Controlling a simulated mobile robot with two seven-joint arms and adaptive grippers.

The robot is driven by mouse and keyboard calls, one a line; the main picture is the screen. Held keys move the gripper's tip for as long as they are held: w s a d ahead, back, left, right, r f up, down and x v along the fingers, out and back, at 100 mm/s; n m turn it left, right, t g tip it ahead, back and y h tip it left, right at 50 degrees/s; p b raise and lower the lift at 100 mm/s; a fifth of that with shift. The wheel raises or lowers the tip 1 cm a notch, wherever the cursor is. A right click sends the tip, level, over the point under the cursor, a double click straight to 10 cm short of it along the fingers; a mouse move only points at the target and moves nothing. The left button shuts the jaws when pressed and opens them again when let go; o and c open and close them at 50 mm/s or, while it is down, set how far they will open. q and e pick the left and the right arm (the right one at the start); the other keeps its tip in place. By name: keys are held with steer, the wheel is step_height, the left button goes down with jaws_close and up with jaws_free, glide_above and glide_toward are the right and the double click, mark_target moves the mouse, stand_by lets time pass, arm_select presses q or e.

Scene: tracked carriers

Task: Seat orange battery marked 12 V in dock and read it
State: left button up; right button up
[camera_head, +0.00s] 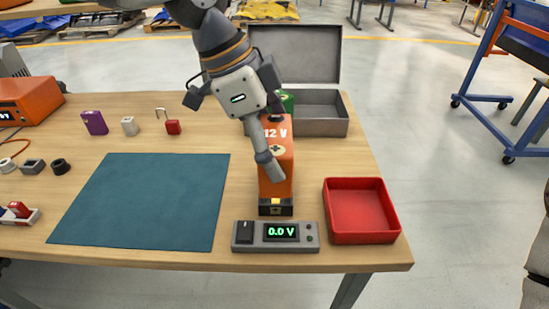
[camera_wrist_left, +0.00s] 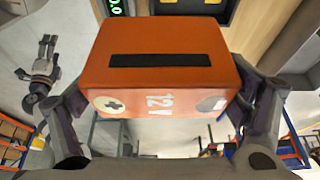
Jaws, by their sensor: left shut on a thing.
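The orange battery (camera_head: 283,180) marked 12 V stands upright over the dock (camera_head: 276,208), a black block with a yellow patch. Its lower end is at the dock's top; I cannot tell whether it is seated. My left gripper (camera_head: 270,165) is shut on the battery from above. In the left wrist view, the battery (camera_wrist_left: 160,75) shows a black strip and sits between both fingers. The meter (camera_head: 276,236) in front of the dock reads 0.0 V.
A red tray (camera_head: 361,236) stands right of the dock. A teal mat (camera_head: 145,200) lies to the left. An open grey case (camera_head: 320,125) and a green object (camera_head: 287,99) are behind the battery. A purple item (camera_head: 95,122) and a red padlock (camera_head: 173,127) stand farther left.

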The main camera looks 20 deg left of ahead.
arm_select(q)
steer(key=w+f, duration=0.1)
steer(key=f, duration=0.1)
steer(key=w+f, duration=0.2)
steer(key=w+a+f+b, duration=0.1)
steer(key=shift+w+f, duration=0.25)
steer(key=shift+f, duration=0.15)
steer(key=shift+o, duration=0.2)
step_height(320, 180, down, 4)
steer(key=shift+a+r, duration=0.15)
steer(key=shift+r, duration=0.1)
steer(key=shift+o, duration=0.3)
steer(key=shift+f, duration=0.25)
steer(key=o, duration=1.6)
steer(key=shift+f, duration=0.15)
steer(key=shift+a+r, duration=0.15)
steer(key=shift+r, duration=0.25)
steer(key=v, duration=1.1)
steer(key=shift+w+r+p, duration=0.1)
steer(key=shift+r+p, duration=0.3)
arm_select(e)
steer(key=shift+s+f, duration=0.4)
steer(key=shift+s, duration=0.1)
